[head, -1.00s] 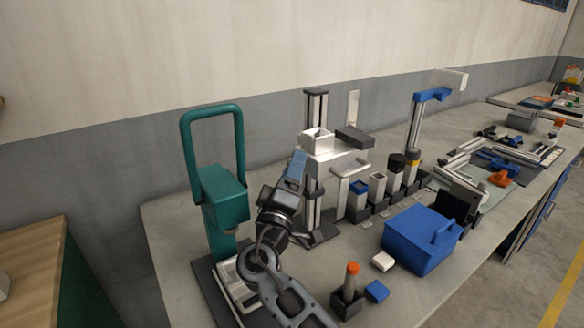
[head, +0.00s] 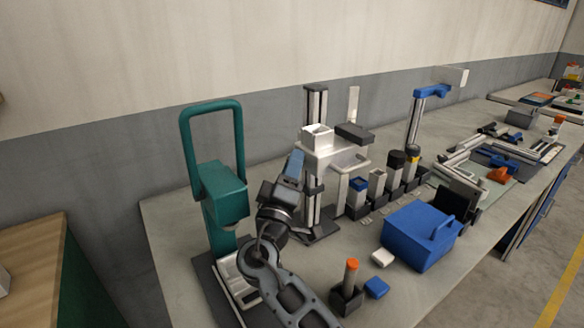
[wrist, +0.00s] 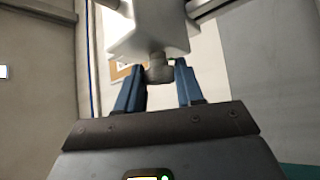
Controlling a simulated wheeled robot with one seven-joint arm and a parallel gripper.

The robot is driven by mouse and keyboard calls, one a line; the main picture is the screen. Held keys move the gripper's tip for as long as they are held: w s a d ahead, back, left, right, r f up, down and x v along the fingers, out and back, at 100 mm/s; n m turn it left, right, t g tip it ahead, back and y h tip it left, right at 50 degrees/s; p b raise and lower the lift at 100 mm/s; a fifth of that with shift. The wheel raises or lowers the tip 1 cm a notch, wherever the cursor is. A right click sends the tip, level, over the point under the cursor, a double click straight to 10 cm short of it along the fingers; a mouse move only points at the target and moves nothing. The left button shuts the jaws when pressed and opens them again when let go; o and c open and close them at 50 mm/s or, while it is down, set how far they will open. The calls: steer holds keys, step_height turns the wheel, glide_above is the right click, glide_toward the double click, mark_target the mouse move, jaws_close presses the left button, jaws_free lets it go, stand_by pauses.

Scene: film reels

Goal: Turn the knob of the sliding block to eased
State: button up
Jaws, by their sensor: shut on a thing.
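The sliding block (wrist: 150,32) is pale and fills the top middle of the wrist view. It is seen from below. Its grey round knob (wrist: 158,71) hangs from the underside. My gripper (wrist: 159,76) has its two blue fingers on either side of the knob and is shut on it. In the head view, my gripper (head: 293,165) reaches up beside the upright stand, just under the white block (head: 318,140). The knob is hidden there. I cannot read any marking or knob setting.
A teal press (head: 220,188) stands close at the left of my arm. Several small posts stand right of the stand, including a blue-topped one (head: 358,184). A blue box (head: 412,237) and an orange-tipped peg in a holder (head: 351,270) are at the front right.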

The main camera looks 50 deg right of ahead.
steer(key=shift+n, duration=0.4)
steer(key=shift+w+r+n+g+y, duration=0.1)
steer(key=shift+r+n+g+y, duration=0.15)
steer(key=shift+n+g+y, duration=1.2)
steer(key=shift+r+n+g+y, duration=0.2)
steer(key=shift+n+g+y, duration=0.55)
steer(key=shift+n+y, duration=1.35)
steer(key=shift+w+r+n+g+y, duration=0.1)
steer(key=shift+r+n+g+y, duration=0.15)
steer(key=shift+n+g+y, duration=1.45)
steer(key=shift+n+t+h, duration=0.25)
steer(key=shift+n+t, duration=0.2)
steer(key=shift+t, duration=0.05)
steer(key=o, duration=1)
steer(key=shift+o, duration=0.2)
